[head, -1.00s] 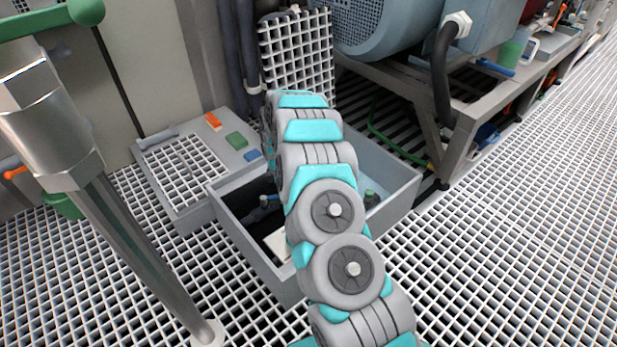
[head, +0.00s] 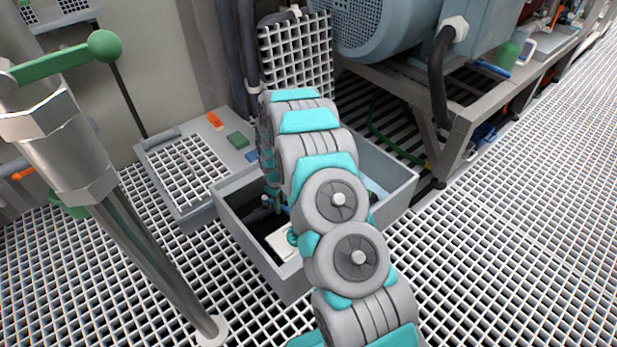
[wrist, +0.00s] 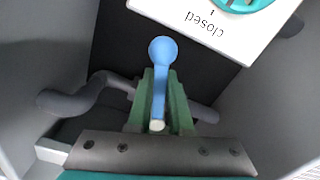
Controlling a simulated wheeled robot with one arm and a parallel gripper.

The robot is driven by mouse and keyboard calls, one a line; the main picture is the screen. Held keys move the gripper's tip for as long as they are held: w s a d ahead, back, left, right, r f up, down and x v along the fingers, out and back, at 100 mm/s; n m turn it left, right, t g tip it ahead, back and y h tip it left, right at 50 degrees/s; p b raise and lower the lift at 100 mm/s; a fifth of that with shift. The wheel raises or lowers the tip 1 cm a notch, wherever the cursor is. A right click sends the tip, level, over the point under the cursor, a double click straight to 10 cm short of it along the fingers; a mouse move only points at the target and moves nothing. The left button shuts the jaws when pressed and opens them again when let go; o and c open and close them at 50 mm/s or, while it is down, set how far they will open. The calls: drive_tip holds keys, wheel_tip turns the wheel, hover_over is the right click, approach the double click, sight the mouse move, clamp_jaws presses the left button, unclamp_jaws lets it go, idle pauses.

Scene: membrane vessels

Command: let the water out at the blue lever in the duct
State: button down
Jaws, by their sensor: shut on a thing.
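The blue lever (wrist: 163,52) stands out between the green fingers of my gripper (wrist: 160,82) in the wrist view. The fingers are shut on it, and its round end shows beyond them. A white plate (wrist: 205,28) reading "closed", upside down in this view, lies near the lever's round end, with a teal round part at its edge. A dark grey pipe (wrist: 75,101) passes behind the fingers. In the head view the open grey duct (head: 398,194) is sunk among the floor grating. My arm reaches down into it and hides most of the gripper and lever. The white plate (head: 283,244) shows inside.
A lifted grating panel (head: 297,55) stands behind the duct. Orange (head: 215,120), green (head: 238,139) and blue blocks lie on the ledge at its left. A steel post (head: 150,255) with a green handle rises at left. A machine frame (head: 455,135) stands at right.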

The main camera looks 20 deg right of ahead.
drive_tip(key=m, duration=0.1)
drive_tip(key=s+a+m+p, duration=0.1)
drive_tip(key=shift+a+m, duration=0.15)
drive_tip(key=shift+m, duration=0.25)
drive_tip(key=shift+s+a+m, duration=0.2)
drive_tip(key=shift+a+m, duration=0.2)
drive_tip(key=shift+m, duration=0.5)
drive_tip(key=c, duration=0.8)
unclamp_jaws()
drive_tip(key=shift+a, duration=0.1)
drive_tip(key=shift+w, duration=0.1)
